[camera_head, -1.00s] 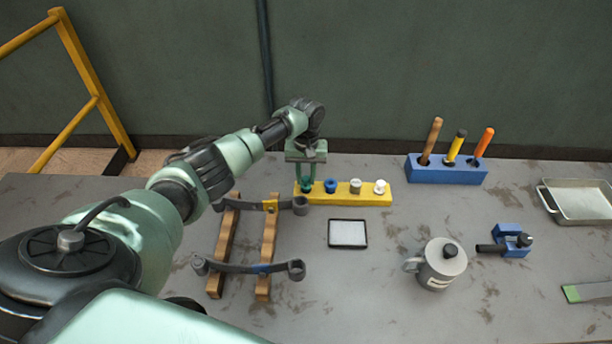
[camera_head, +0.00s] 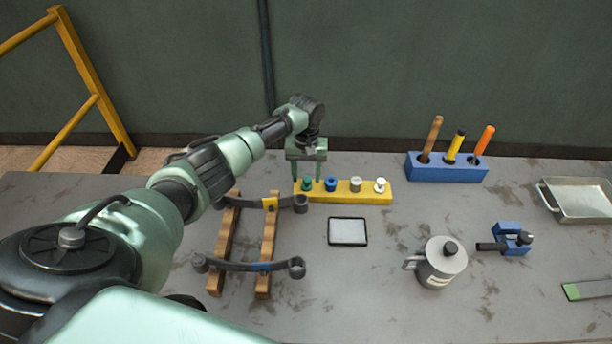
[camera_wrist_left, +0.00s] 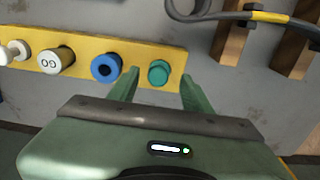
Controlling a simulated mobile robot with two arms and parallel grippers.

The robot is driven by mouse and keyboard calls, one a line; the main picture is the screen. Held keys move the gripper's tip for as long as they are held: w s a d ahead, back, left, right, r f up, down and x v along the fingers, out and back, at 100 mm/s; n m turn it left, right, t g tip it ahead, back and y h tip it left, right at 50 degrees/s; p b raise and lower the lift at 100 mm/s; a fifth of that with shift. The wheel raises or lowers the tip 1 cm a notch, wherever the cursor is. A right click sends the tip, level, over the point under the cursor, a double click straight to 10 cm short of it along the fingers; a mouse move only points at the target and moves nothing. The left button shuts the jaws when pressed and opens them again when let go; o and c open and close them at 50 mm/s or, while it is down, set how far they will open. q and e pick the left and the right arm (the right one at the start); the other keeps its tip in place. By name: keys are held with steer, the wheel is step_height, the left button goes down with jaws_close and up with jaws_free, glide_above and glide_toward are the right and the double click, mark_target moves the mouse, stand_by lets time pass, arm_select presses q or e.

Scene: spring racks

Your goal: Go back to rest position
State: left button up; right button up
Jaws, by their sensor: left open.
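My left gripper (camera_head: 306,170) is open above the left end of the yellow block (camera_head: 342,198) at the back of the table. Its fingers stand on either side of a green bushing (camera_head: 307,185) without gripping it. In the left wrist view the green bushing (camera_wrist_left: 158,73) sits in the yellow block (camera_wrist_left: 130,52) between the open fingers (camera_wrist_left: 156,90). A blue bushing (camera_head: 330,184), a grey one (camera_head: 355,184) and a white one (camera_head: 380,185) stand in the same block. My right gripper is not in view.
Two dark springs (camera_head: 265,266) lie across a wooden rack (camera_head: 226,240) below my arm. A small tray (camera_head: 347,232), a mug (camera_head: 441,262), a blue clamp (camera_head: 513,238), a blue tool holder (camera_head: 446,173) and a metal tray (camera_head: 578,200) stand to the right.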

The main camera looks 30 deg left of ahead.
arm_select(q)
step_height(320, 180, up, 7)
steer(key=shift+r+b, duration=0.1)
steer(key=shift+b, duration=0.3)
